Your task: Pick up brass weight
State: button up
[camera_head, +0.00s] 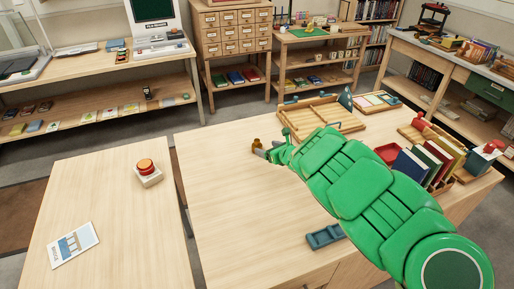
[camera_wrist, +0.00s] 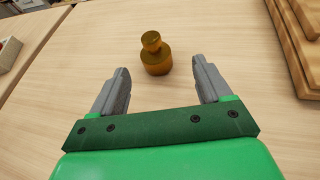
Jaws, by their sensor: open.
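The brass weight (camera_wrist: 156,57) stands upright on the wooden table, with a round knob on a wider body. In the wrist view it is just beyond my open fingertips, about midway between them. My gripper (camera_wrist: 160,80) is open and empty, its two grey fingers apart on either side. In the head view the weight (camera_head: 256,144) shows small near the table's back left edge, and my gripper (camera_head: 268,152) is right beside it at the end of my green arm.
A wooden tray (camera_head: 290,122) lies right of the weight. A separate left table holds a red button (camera_head: 146,166) and a leaflet (camera_head: 72,244). The table's front left is clear.

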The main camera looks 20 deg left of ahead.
aim_at(258, 146)
jog(key=shift+x, duration=1.1)
jog(key=shift+w+a+f, duration=0.1)
jog(key=shift+a+f, duration=0.05)
jog(key=shift+a, duration=0.3)
jog(key=shift+w+a+f, duration=0.1)
jog(key=shift+a+f, duration=0.05)
jog(key=shift+a, duration=0.25)
jog(key=shift+x, duration=1.05)
jog(key=shift+w+a+f, duration=0.25)
jog(key=shift+a, duration=0.3)
jog(key=shift+c, duration=0.2)
grip_shut()
